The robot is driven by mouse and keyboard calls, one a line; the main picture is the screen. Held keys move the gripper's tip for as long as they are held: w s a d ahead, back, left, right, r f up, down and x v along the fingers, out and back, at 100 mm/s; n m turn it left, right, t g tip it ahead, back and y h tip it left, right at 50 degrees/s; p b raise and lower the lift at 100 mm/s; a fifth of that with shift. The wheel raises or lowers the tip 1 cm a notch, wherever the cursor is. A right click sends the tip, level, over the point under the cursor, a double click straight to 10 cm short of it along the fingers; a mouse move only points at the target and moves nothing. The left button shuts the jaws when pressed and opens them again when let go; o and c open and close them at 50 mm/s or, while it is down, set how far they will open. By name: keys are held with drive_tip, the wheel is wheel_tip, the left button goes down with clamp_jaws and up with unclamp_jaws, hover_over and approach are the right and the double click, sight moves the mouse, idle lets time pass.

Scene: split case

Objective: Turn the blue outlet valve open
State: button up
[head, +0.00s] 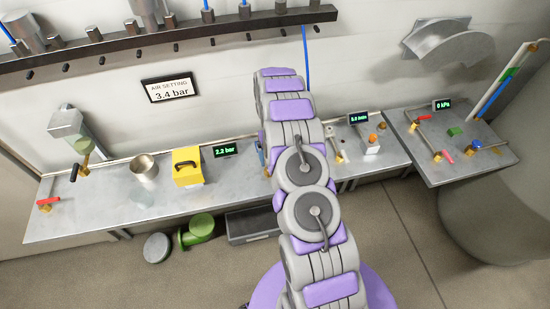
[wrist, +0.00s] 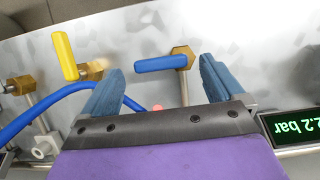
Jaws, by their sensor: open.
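The blue valve handle (wrist: 160,64) shows in the wrist view, lying roughly sideways from a brass valve body (wrist: 183,55) on a metal pipe. My gripper (wrist: 162,68) is open, with one blue-grey finger on each side of the handle in the picture. The left fingertip is near the handle's free end and the right one is beside the brass body. I see no contact, and the depth between fingers and handle is hard to tell. In the head view my arm hides the gripper and most of this spot on the bench.
A yellow valve handle (wrist: 64,57) and a curved blue hose (wrist: 50,105) are left of my gripper. A 2.2 bar display (wrist: 290,127) is close on the right. The bench (head: 115,205) also holds a yellow box (head: 187,178) and a metal cup (head: 145,166).

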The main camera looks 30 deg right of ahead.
drive_tip(key=v, duration=1.1)
drive_tip(key=shift+p, duration=0.45)
drive_tip(key=s+a+r+n+t+b, duration=0.1)
drive_tip(key=s+a+r, duration=0.6)
drive_tip(key=r, duration=0.2)
drive_tip(key=s+a+r+n, duration=0.1)
drive_tip(key=s+a+r, duration=0.6)
drive_tip(key=r, duration=0.3)
drive_tip(key=s+a, duration=0.3)
drive_tip(key=s, duration=1)
drive_tip(key=s+a+n+t+h+b, duration=0.1)
drive_tip(key=s+a, duration=0.1)
drive_tip(key=s, duration=1.2)
drive_tip(key=shift+a+r+t, duration=0.3)
drive_tip(key=shift+a+r, duration=0.05)
